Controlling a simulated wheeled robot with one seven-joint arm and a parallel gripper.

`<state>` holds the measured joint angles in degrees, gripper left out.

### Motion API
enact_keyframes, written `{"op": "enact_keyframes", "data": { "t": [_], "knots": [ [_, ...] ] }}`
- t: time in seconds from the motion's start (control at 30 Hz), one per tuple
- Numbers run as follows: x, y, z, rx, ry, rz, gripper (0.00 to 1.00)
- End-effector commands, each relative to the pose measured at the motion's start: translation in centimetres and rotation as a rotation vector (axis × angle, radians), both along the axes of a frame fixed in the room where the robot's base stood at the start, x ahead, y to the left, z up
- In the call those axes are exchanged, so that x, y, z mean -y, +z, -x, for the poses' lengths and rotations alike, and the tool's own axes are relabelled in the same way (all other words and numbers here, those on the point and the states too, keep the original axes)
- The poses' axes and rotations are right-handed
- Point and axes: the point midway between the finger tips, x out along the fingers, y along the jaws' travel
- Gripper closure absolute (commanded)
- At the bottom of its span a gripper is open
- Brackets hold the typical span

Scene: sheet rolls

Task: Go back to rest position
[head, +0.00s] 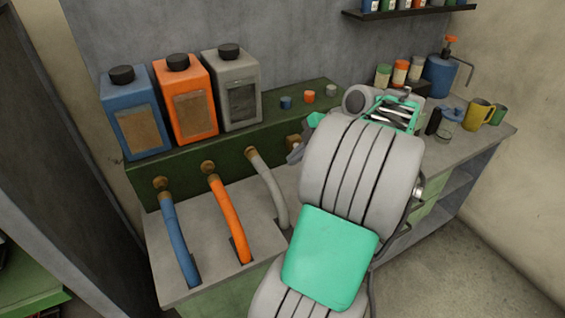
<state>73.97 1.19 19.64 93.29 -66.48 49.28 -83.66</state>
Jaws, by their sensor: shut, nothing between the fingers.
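My arm, grey with teal panels, fills the middle and right of the head view and reaches over the workbench. What shows of my gripper (296,152) is a small dark grey end at the left edge of the arm, close to the green ledge. It is shut and holds nothing. Most of my gripper and wrist is hidden behind the arm.
Blue (139,121), orange (187,106) and grey (233,95) containers stand on the green ledge (215,137). Matching blue, orange and grey hoses run below. At right are a yellow mug (479,113) and a blue pump bottle (440,76). Floor at lower right is clear.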

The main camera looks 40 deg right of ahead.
Motion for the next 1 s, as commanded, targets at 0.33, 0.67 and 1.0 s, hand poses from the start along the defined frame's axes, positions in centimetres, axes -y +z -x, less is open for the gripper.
{"op": "enact_keyframes", "data": {
  "t": [0.33, 0.67, 1.0],
  "knots": [
    [0.8, 0.0, 0.5, -0.097, -0.318, -0.200, 1.00],
    [2.6, -9.4, 7.5, -0.468, -1.402, -0.655, 1.00],
    [-6.5, -12.0, 11.5, -0.606, -1.939, -0.565, 1.00]
  ]
}}
